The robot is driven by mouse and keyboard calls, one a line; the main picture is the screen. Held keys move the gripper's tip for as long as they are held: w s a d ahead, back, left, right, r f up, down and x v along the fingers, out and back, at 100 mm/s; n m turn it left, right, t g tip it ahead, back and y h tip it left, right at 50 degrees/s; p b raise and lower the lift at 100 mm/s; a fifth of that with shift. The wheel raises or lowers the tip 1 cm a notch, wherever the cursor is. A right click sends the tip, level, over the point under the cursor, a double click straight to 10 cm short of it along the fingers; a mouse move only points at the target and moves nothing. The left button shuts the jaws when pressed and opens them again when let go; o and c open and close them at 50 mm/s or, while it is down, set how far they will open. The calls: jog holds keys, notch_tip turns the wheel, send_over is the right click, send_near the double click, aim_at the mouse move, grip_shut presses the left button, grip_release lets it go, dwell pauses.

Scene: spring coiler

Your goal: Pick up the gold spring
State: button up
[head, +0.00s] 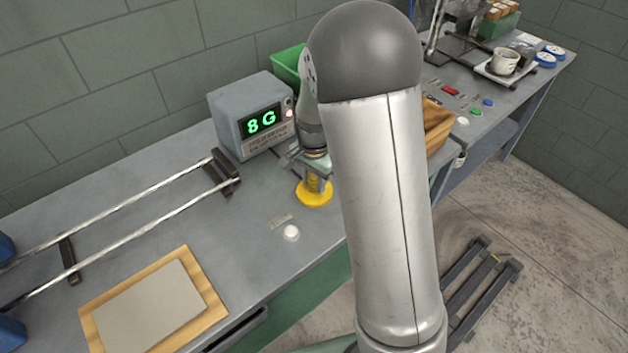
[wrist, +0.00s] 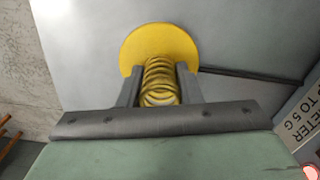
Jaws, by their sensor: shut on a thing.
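The gold spring (wrist: 160,83) stands between the two fingers of my gripper (wrist: 160,88) in the wrist view, and the fingers are shut on its sides. A round yellow disc (wrist: 158,45) lies at the spring's far end. In the head view my gripper (head: 313,178) is low over the bench, with the spring (head: 316,184) partly hidden by it and the yellow disc (head: 314,196) below. I cannot tell whether the spring touches the disc.
A white button (head: 291,232) is on the bench (head: 240,250) in front. Metal rails (head: 120,220) and a wood-framed plate (head: 150,305) lie left. A wooden bin (head: 437,125) is right.

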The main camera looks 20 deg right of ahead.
jog(key=shift+r, duration=0.5)
jog(key=s+a+r, duration=0.2)
jog(key=s+r, duration=0.3)
jog(key=s, duration=0.1)
jog(key=s+a+r+b, duration=0.1)
jog(key=s+a+r, duration=0.2)
jog(key=s+r, duration=0.3)
jog(key=shift+s+a+r+b, duration=0.3)
jog(key=shift+s+a, duration=0.05)
jog(key=shift+s, duration=0.1)
